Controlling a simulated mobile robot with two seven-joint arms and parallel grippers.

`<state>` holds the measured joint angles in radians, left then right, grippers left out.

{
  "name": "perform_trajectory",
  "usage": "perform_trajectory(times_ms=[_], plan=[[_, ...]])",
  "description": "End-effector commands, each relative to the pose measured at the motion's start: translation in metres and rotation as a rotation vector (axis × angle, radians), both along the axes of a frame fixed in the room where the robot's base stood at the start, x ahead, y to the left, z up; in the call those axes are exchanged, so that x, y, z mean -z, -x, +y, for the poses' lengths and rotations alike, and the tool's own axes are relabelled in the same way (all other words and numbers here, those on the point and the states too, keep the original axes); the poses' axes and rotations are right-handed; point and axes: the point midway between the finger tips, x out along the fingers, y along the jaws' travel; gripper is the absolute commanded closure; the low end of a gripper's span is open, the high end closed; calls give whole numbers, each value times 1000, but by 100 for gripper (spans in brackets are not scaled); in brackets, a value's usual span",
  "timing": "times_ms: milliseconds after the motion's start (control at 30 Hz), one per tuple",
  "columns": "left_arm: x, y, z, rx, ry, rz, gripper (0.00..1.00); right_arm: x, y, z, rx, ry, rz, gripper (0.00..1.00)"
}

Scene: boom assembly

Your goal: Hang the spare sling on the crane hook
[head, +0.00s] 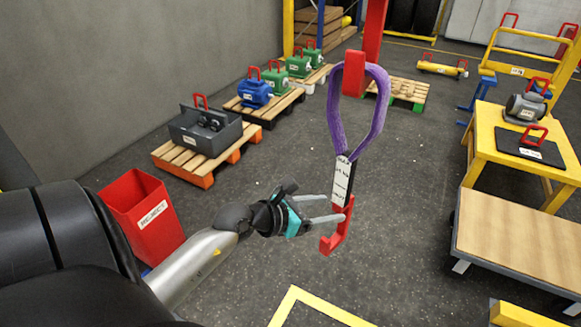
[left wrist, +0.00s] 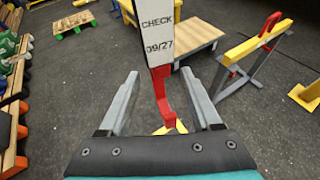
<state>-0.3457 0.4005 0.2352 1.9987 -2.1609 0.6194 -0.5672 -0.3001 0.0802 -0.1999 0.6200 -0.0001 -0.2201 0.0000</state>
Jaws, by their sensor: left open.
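A purple sling (head: 378,112) hangs upright, its loop around a red hook block (head: 354,70) at the top centre of the head view. Below the loop is a white tag (head: 343,178), and a red hook (head: 334,241) is at the lower end. In the left wrist view the tag (left wrist: 158,35) and red hook (left wrist: 165,105) show between the fingers. My left gripper (head: 336,208) is open, with its fingers on either side of the lower part, without visibly closing on it. My right gripper is not in view.
A red reject bin (head: 143,215) stands at the left. Pallets with motors and a grey tray (head: 205,135) line the wall. A yellow table (head: 540,165) and a wooden-topped cart (head: 520,240) stand at the right. The floor around the sling is clear.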

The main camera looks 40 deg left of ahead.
Motion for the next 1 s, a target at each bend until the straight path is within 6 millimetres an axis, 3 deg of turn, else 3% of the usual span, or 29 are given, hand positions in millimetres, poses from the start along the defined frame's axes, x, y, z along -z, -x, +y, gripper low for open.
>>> perform_trajectory(times_ms=[600,1000], plan=[[-34,81,24,1,0,1,35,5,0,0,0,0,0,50],[-42,94,27,1,1,-3,35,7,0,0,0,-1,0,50]])
